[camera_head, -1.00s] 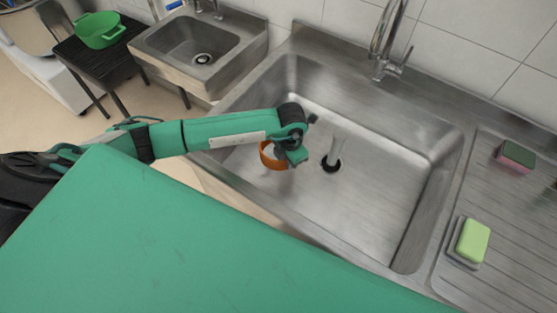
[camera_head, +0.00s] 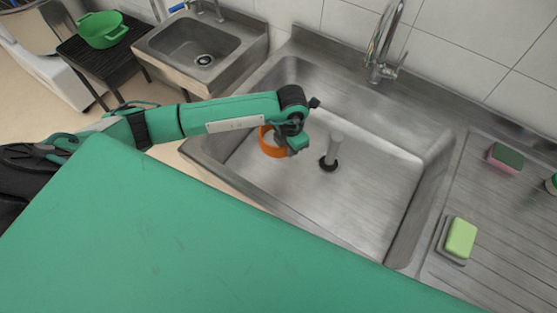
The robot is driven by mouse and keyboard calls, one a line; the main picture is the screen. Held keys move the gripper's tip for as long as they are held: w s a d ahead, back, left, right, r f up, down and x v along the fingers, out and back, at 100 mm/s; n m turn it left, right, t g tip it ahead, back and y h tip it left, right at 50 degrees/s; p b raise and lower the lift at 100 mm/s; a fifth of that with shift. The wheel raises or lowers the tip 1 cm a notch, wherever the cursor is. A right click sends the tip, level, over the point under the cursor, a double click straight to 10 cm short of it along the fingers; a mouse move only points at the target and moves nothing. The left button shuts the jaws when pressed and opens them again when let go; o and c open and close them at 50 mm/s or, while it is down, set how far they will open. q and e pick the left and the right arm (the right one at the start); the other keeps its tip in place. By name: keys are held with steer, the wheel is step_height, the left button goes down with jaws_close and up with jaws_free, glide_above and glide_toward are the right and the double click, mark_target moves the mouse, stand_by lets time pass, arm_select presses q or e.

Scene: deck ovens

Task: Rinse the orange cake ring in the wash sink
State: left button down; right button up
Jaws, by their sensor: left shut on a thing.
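The orange cake ring (camera_head: 268,143) shows in the head view, held over the left part of the large steel wash sink (camera_head: 370,205). My left gripper (camera_head: 290,146) is shut on the ring, and its wrist covers part of the ring's right side. A grey upright pipe (camera_head: 335,146) stands in the sink's dark drain, just right of the gripper and apart from it. The tall tap (camera_head: 383,50) rises at the sink's back edge; no water can be made out. My right gripper is not in view.
A ribbed drainboard (camera_head: 500,235) at the right holds a green soap bar (camera_head: 461,238) on a dish and a pink-green sponge (camera_head: 505,157). A small sink (camera_head: 190,70) and a green pot (camera_head: 101,30) on a black stool are at the upper left. The right part of the wash sink is clear.

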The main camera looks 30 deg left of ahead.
arm_select(q)
steer(key=shift+r+p, duration=0.95)
steer(key=shift+r, duration=0.95)
steer(key=shift+r+p, duration=0.95)
steer(key=shift+r, duration=1.15)
